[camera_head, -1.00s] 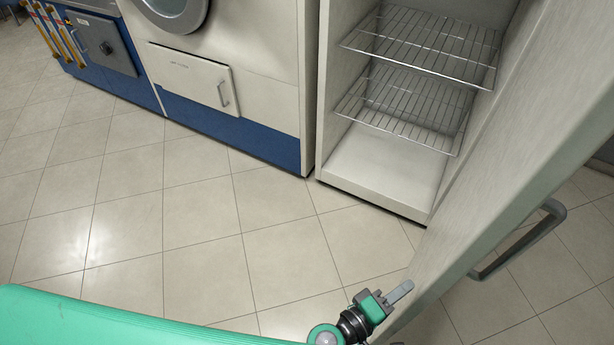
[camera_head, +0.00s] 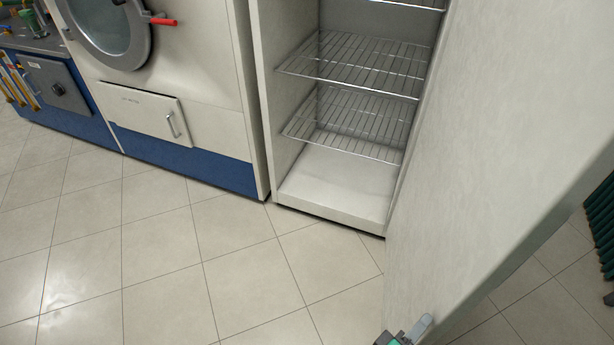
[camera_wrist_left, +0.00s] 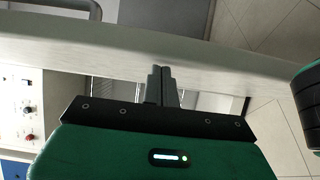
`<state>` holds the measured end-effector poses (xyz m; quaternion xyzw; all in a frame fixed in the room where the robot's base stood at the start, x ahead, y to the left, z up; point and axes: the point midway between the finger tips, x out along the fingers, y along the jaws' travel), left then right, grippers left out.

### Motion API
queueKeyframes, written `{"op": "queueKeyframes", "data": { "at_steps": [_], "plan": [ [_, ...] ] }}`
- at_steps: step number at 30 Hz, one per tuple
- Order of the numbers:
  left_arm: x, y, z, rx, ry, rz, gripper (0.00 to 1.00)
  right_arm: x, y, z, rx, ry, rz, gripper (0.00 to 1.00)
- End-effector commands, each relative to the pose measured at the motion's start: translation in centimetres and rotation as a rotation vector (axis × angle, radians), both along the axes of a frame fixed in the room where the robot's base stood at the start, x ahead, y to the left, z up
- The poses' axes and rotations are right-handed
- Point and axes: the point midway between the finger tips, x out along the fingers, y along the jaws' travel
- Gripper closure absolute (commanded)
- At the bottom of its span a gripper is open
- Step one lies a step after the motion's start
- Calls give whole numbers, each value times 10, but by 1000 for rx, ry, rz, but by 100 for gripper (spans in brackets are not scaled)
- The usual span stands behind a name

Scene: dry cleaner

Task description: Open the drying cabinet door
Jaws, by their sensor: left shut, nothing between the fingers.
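The drying cabinet (camera_head: 340,185) stands open, showing its pale floor and wire shelves. Its door (camera_head: 490,130) is swung well out and fills the right of the head view, inner face toward me. My left gripper (camera_head: 421,327) shows at the bottom edge, beside the lower inner face of the door. In the left wrist view its fingers (camera_wrist_left: 162,78) are shut and empty, tips at the door panel (camera_wrist_left: 230,62); whether they touch it I cannot tell. A grey door handle (camera_wrist_left: 75,5) shows at the upper left there. My right gripper is not in view.
A white and blue machine (camera_head: 215,110) with a round glass door (camera_head: 105,30) stands left of the cabinet. A dark green ribbed object (camera_head: 602,225) is at the right edge. The tiled floor (camera_head: 180,270) in front is clear.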

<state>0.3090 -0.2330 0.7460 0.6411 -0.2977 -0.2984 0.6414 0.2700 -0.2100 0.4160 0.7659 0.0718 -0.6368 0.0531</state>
Motion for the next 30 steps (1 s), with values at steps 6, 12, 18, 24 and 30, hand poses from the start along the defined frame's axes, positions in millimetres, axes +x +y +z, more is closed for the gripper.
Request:
{"op": "queueKeyframes", "data": {
  "at_steps": [6, 12, 18, 24, 30],
  "plan": [
    [-3, -6, 1, 1, -2, 0, 100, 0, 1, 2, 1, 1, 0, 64],
    [-3, -6, 1, 0, -1, 0, 100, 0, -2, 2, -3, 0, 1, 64],
    [-3, -5, 1, 0, -1, 0, 100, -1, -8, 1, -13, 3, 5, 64],
    [-17, 10, -1, 2, -1, -1, 100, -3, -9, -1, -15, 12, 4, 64],
    [-43, 41, -2, 3, -2, -2, 100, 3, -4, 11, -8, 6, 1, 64]
  ]
}}
